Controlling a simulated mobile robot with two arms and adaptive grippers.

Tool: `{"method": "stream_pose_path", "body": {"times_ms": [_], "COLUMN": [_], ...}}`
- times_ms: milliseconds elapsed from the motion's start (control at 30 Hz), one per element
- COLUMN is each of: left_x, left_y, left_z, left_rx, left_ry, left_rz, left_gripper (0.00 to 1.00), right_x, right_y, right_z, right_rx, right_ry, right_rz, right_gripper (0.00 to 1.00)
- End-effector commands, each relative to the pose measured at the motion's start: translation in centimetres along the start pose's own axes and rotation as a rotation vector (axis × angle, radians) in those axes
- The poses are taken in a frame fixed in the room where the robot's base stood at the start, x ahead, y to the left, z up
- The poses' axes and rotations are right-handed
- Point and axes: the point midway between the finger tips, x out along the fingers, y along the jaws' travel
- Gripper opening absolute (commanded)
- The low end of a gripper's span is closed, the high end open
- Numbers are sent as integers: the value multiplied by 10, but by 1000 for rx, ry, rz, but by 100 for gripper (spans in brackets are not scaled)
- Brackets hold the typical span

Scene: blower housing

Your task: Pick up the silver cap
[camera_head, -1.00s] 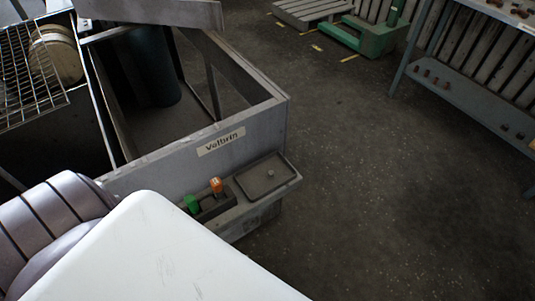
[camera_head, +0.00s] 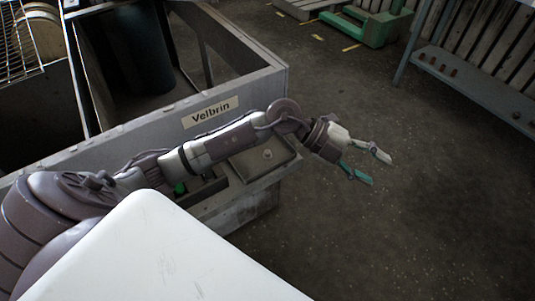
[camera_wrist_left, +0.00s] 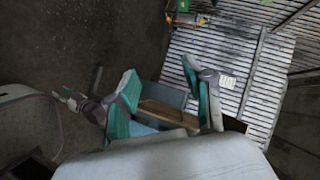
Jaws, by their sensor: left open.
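A small silver-grey round piece, probably the silver cap (camera_head: 267,154), lies in the shallow tray (camera_head: 285,164) on the front ledge of the grey housing marked "Velbrin". It is small and I cannot make out its detail. My left gripper (camera_head: 379,170) is open and empty, with teal inner fingers. It hangs over the floor to the right of the tray, apart from it. The left gripper's spread fingers also show in the left wrist view (camera_wrist_left: 162,85); I cannot make out the cap there.
The grey housing (camera_head: 150,128) with high walls fills the upper left. A green handle (camera_head: 180,188) shows on its ledge, partly behind my left arm. A grey shelf rack (camera_head: 465,75) stands at upper right. A green object (camera_head: 375,28) stands at the back. The floor between is clear.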

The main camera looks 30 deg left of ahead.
Motion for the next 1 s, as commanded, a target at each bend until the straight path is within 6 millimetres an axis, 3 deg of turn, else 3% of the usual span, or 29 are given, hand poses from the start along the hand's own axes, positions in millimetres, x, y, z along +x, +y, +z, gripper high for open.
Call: {"method": "stream_pose_path", "body": {"times_ms": [100,200,300,433,567,800,1000], "left_x": [-46,-106,-163,-212,-227,-215,-208], "left_y": [48,72,79,80,88,128,149], "left_z": [52,91,114,126,132,154,167], "left_rx": [11,-51,-130,-211,-246,-246,-244], "left_ry": [-183,-390,-585,-755,-813,-811,-811], "left_rz": [426,704,885,1007,1047,1050,1046], "left_gripper": [52,52,52,52,52,52,52], "right_x": [2,2,3,2,2,-8,-16], "right_y": [0,0,0,0,0,1,2], "right_z": [-2,-3,-4,-4,-7,-21,-29], "right_rx": [0,1,1,1,1,4,5], "right_ry": [3,3,3,3,6,16,21], "right_rz": [0,1,1,1,1,2,2], "right_gripper": [40,40,40,40,40,40,40]}}
